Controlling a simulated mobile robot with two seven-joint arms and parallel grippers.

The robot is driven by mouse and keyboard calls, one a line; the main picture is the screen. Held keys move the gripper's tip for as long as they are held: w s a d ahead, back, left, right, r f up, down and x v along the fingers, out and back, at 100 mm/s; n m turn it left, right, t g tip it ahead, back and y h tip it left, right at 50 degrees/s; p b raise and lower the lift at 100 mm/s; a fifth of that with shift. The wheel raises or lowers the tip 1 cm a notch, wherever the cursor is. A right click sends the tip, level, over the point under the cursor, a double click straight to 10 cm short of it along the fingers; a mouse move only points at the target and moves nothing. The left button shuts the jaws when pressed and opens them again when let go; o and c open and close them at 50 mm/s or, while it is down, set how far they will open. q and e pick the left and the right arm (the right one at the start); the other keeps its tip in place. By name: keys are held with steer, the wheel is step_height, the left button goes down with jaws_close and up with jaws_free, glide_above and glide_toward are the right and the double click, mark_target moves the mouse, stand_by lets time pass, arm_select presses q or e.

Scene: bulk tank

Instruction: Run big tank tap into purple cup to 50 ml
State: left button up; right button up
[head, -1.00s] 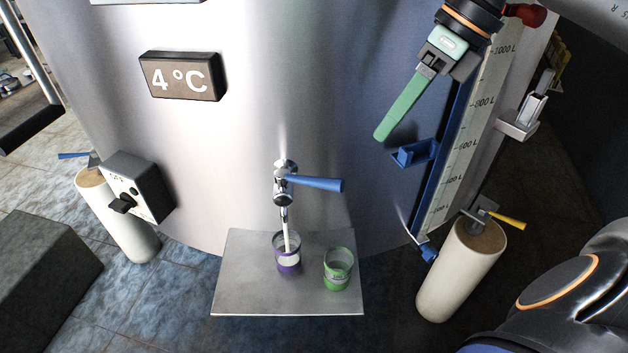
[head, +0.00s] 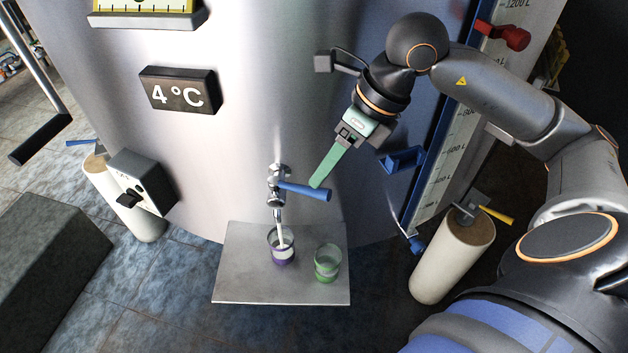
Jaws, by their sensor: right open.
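The big steel tank (head: 250,60) fills the middle of the head view. Its chrome tap (head: 277,190) has a blue lever (head: 305,191) turned out to the right. A white stream runs from the spout into the purple-banded clear cup (head: 281,249), which stands upright on the metal shelf (head: 235,285). The milk level in the cup is too small to read. My right gripper (head: 318,183) is open, with its green fingers close to the lever's outer end; I cannot tell whether they touch it. My left gripper is not in view.
A green-banded cup (head: 327,264) stands right of the purple one. A 4 °C display (head: 181,92) and a switch box (head: 141,182) are on the left. A blue bracket (head: 401,160) and level scale (head: 438,160) are on the right. Capped pipes stand either side.

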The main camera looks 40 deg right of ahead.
mark_target(309, 191)
steer(key=x, duration=0.5)
steer(key=shift+w+a+f, duration=0.1)
steer(key=shift+f, duration=0.2)
steer(key=shift+c, duration=0.4)
jaws_close()
stand_by(0.7)
